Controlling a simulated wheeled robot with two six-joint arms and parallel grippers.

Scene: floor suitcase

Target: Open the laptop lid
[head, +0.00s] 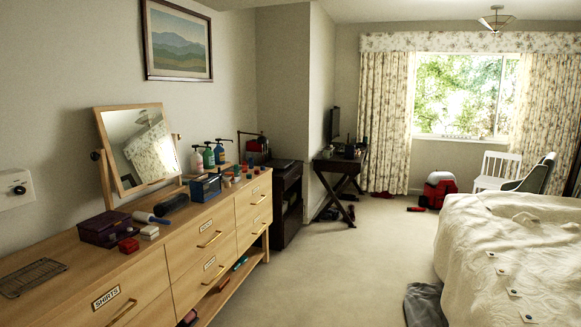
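I cannot make out a laptop for certain. A flat dark thing (283,163) lies on top of the dark cabinet (288,208) beyond the dresser; it could be a closed laptop, but it is too small and dark to tell. A dark upright screen (335,122) stands at the small desk (340,166) by the far wall, with small items around it. Neither of my grippers is in view.
A long wooden dresser (195,252) runs along the left, bearing a tilted mirror (140,150), a purple box (104,228) and pump bottles (208,157). A bed (500,250) fills the right, with grey cloth (424,303) beside it. Carpet (340,260) between is clear.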

